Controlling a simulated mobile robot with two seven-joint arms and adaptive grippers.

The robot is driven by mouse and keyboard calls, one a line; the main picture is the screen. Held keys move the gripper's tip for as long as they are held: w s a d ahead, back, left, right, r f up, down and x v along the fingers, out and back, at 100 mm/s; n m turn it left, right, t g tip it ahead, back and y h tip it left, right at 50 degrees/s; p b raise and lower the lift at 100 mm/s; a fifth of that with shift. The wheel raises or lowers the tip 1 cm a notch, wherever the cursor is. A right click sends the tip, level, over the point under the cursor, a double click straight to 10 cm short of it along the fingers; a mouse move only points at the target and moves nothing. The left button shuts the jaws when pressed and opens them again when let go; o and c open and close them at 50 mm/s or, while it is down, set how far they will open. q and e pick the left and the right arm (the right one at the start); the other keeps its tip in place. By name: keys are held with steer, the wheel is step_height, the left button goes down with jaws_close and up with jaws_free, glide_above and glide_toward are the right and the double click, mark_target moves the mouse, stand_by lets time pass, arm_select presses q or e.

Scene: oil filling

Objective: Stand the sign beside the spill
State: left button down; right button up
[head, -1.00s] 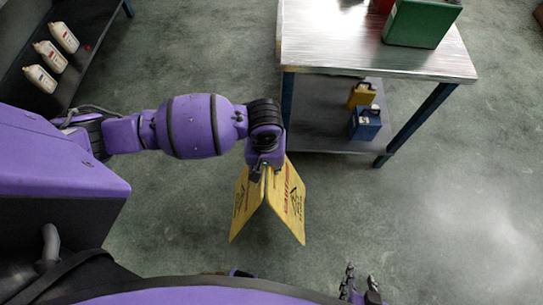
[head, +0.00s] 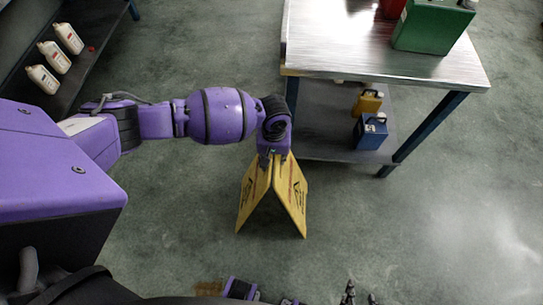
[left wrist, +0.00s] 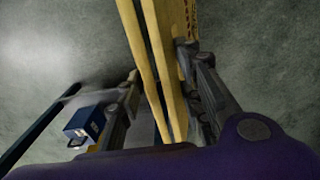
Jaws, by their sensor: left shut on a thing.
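The yellow folding sign (head: 290,196) has two panels spread like a tent, with dark print. My left gripper (head: 272,160) is shut on its top edge. In the left wrist view, the fingers (left wrist: 158,64) sit on both sides of the yellow panels (left wrist: 160,35). I cannot tell whether the sign's lower edges touch the floor. A pale, glossy patch (head: 470,245) on the floor at the right looks like the spill; its border is blurred. My right gripper (head: 360,294) is at the bottom edge, empty, with its fingers apart.
A metal table (head: 370,45) stands at the top right, with a green can (head: 433,25) on it. Its lower shelf (head: 318,120) holds a yellow can (head: 368,102) and a blue can (head: 370,131). White bottles (head: 54,57) stand on a shelf at upper left. Floor right of the sign is clear.

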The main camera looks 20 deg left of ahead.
arm_select(q)
steer(key=shift+w+f, duration=0.1)
steer(key=shift+f, duration=0.5)
steer(key=c, duration=1.2)
jaws_free()
steer(key=shift+f, duration=0.1)
